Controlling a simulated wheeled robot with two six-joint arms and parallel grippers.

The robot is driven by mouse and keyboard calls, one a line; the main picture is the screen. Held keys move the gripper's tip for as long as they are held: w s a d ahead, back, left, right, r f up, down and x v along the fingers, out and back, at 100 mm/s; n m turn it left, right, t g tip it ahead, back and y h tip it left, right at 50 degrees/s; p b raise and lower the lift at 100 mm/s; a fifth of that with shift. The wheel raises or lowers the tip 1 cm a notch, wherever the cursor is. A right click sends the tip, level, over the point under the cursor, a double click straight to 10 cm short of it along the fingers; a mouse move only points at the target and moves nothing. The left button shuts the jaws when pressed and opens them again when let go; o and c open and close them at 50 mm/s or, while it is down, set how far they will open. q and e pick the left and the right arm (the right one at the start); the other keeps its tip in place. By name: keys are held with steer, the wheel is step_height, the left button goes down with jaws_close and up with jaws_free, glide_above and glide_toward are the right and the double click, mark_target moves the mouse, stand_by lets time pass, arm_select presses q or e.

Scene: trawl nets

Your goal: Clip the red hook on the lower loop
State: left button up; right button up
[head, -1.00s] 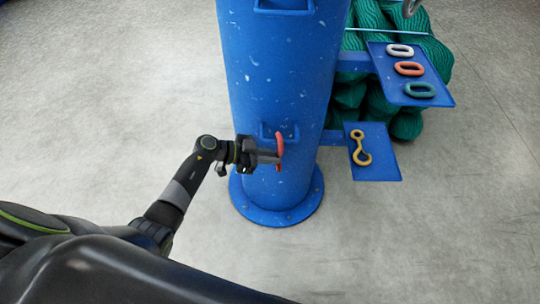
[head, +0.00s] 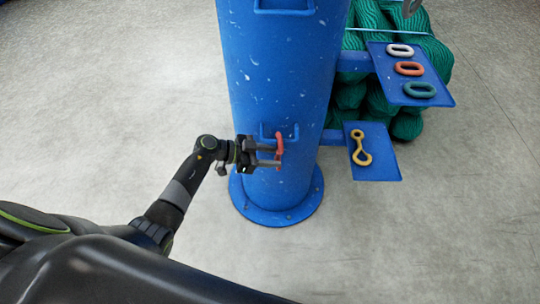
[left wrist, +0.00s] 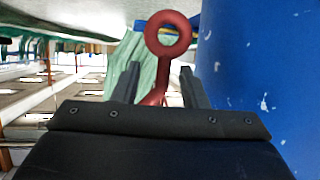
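The red hook (head: 279,143) is upright at the lower loop (head: 266,130), a blue bracket low on the front of the blue column. I cannot tell whether it passes through the loop. My left gripper (head: 277,155) is beside the column, its two fingers apart around the hook. In the left wrist view the hook's round eye (left wrist: 186,38) stands above the open fingers (left wrist: 158,88), with its shank between them and a gap on both sides. The hook's far end is hidden there. My right gripper is not in view.
The blue column (head: 280,80) carries an upper loop (head: 284,10). On its right, one blue tray (head: 440,98) holds white, orange and green rings; a lower tray (head: 380,174) holds a yellow hook (head: 360,150). Green nets (head: 408,126) lie behind. The floor at left is clear.

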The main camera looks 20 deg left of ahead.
arm_select(q)
steer(key=shift+f, duration=0.15)
steer(key=shift+s, duration=0.1)
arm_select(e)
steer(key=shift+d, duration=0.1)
